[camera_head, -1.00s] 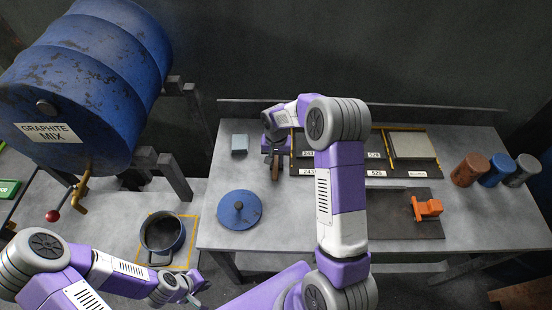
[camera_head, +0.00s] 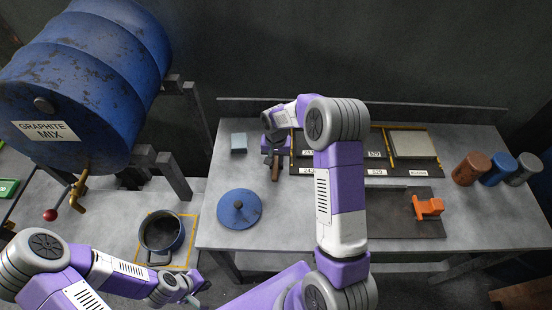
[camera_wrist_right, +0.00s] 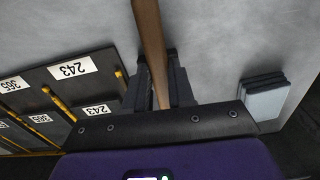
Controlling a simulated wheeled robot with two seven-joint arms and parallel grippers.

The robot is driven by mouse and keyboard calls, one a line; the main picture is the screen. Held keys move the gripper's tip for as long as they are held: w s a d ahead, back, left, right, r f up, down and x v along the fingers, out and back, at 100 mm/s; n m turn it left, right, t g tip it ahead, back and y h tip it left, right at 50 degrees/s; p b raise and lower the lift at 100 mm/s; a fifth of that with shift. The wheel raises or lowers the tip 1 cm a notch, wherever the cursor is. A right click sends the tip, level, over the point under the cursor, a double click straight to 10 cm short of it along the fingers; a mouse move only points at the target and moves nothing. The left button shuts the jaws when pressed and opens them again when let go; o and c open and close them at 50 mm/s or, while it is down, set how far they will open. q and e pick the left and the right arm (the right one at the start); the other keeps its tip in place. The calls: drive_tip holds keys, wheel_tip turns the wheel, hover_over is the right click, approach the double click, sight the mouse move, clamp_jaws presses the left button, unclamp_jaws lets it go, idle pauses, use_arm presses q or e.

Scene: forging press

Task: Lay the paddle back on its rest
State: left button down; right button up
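The paddle shows as a brown wooden bar (camera_wrist_right: 150,45) in the right wrist view, running from the top edge down between the dark fingers. Its short brown end (camera_head: 275,173) shows below my right gripper (camera_head: 274,156) in the head view. My right gripper (camera_wrist_right: 158,88) looks shut on the bar, over the left part of the table. The rest of the paddle is hidden. I cannot make out the paddle's rest. My left gripper (camera_head: 194,298) is low at the left, away from the paddle; its fingers are too small to read.
A dark rack (camera_head: 299,168) with yellow dividers and number labels lies beside my right gripper. A blue-grey block (camera_head: 239,143) and a blue lid (camera_head: 239,209) lie to its left.

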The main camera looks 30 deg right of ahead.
drive_tip(key=o, duration=0.5)
drive_tip(key=shift+r+p, duration=0.45)
drive_tip(key=shift+r, duration=3.35)
